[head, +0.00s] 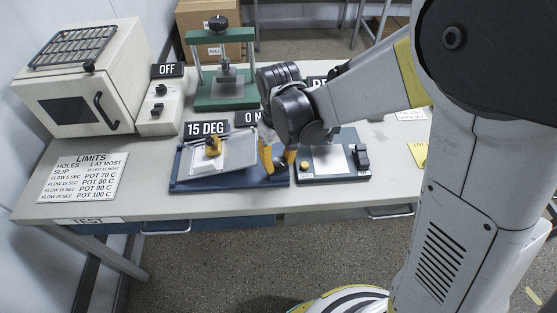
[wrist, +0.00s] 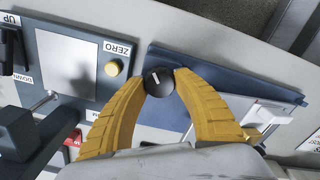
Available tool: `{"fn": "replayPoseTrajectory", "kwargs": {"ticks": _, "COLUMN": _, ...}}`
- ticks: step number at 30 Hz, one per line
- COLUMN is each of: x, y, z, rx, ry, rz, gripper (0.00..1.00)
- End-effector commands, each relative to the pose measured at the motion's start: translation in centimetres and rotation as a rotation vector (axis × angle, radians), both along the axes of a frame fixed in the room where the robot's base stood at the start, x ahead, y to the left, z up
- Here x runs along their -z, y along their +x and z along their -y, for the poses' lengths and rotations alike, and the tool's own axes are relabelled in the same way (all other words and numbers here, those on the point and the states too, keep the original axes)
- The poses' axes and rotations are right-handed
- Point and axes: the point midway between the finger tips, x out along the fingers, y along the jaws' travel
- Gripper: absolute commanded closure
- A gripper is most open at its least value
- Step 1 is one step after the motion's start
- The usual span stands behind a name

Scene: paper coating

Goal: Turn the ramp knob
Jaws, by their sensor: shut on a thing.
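The ramp knob (wrist: 158,82) is round and black with a white pointer line, and shows between my fingertips in the wrist view. It sits at the end of the ramp's dark blue base (head: 190,185). My gripper (head: 278,161) has its two yellow fingers on either side of the knob, shut on it. In the head view the fingers and arm hide most of the knob. The ramp's pale metal plate (head: 238,157) lies tilted on the base, with a yellow and black piece on it. A sign behind it reads 15 DEG (head: 207,129).
Right beside the ramp stands a dark panel with a yellow ZERO button (wrist: 113,67) and a pale square plate (wrist: 68,60). Behind are a green press (head: 222,102), a switch box (head: 158,110) and an oven (head: 80,100). A LIMITS sign (head: 84,178) lies at left.

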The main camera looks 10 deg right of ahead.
Motion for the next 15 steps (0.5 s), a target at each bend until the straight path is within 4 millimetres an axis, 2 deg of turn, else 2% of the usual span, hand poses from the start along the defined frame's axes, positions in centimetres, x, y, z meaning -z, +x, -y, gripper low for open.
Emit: {"fn": "replayPoseTrajectory", "kwargs": {"ticks": 15, "x": 0.05, "y": -0.01, "z": 0.03, "rx": 0.111, "ry": 0.000, "rz": 0.000, "gripper": 0.95}}
